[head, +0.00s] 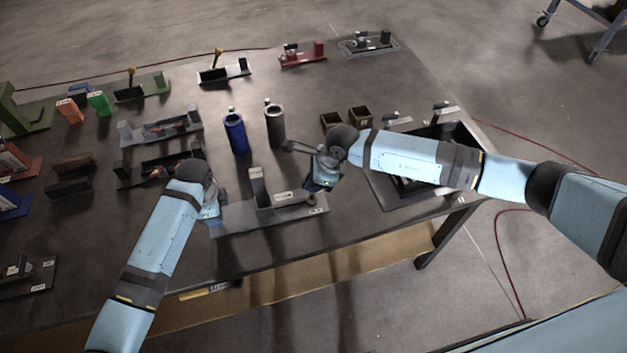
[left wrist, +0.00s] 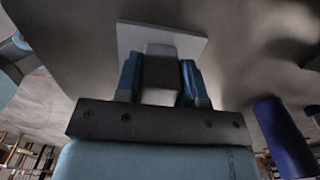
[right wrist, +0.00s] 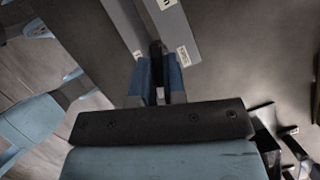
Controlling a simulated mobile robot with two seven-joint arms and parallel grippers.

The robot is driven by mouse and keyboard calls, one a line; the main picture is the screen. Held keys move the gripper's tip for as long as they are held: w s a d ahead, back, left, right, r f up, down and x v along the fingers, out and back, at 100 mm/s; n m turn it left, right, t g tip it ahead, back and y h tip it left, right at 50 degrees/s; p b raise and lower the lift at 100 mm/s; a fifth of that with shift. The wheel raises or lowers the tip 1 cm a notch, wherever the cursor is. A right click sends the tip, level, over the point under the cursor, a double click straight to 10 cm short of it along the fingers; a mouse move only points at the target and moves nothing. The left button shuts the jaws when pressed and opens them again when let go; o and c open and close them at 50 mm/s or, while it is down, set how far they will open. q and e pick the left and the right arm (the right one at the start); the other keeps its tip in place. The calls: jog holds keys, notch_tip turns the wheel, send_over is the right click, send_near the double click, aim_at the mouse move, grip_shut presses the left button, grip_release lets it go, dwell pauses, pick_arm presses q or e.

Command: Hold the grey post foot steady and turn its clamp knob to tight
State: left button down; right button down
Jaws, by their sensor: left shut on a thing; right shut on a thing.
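The grey post foot (head: 268,216) is a long flat base with an upright grey block (head: 257,186), near the table's front edge. My left gripper (head: 213,216) is at its left end. In the left wrist view its fingers (left wrist: 160,82) are shut on a grey block (left wrist: 160,72) standing before a light grey plate (left wrist: 165,38). My right gripper (head: 316,187) is at the foot's right end, pointing down. In the right wrist view its fingers (right wrist: 160,80) are shut on the dark clamp knob (right wrist: 157,52), mostly hidden between them. The foot's labelled base (right wrist: 165,25) extends beyond.
A blue cylinder (head: 235,133) and a grey cylinder (head: 275,125) stand behind the foot. A dark tray (head: 455,131) lies to the right, partly under my right arm. Several other fixtures crowd the left and back. The table's front edge is close before the foot.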

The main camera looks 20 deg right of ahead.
jog(key=m+t, duration=0.1)
jog(key=m, duration=0.1)
jog(key=m+h, duration=0.1)
jog(key=m, duration=0.2)
jog(key=shift+s+m+t, duration=0.15)
jog(key=shift+m+t, duration=0.15)
jog(key=shift+t, duration=0.1)
dwell(0.3)
jog(key=c, duration=1.2)
grip_release()
jog(key=v, duration=1.2)
jog(key=shift+a, duration=0.1)
